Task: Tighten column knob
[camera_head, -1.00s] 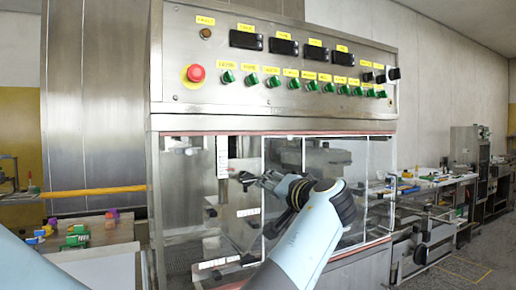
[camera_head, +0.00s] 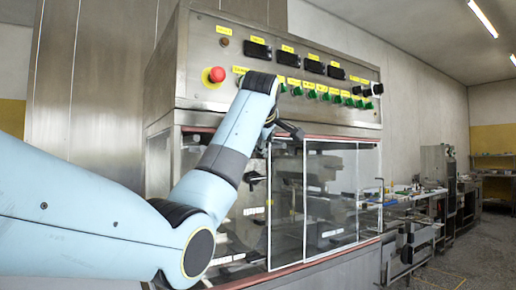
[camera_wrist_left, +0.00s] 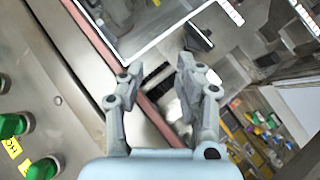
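My left gripper (camera_head: 293,132) is in front of the enrober, just below its control panel and near the top of the glass front. In the left wrist view its two fingers (camera_wrist_left: 157,69) are apart, with nothing visibly held. A dark ridged part (camera_wrist_left: 157,78) shows beyond and between the fingers; I cannot tell whether it is the column knob. Inside the enrober, a small dark part (camera_head: 253,179) shows on the column behind the opening, below my gripper and apart from it. My right gripper is not in view.
The panel carries a red emergency button (camera_head: 214,75), green switches (camera_head: 324,94) and black displays (camera_head: 258,48). The glass doors (camera_head: 330,195) cover the middle and right of the front; the left part looks open. A conveyor line (camera_head: 415,205) stands at the right.

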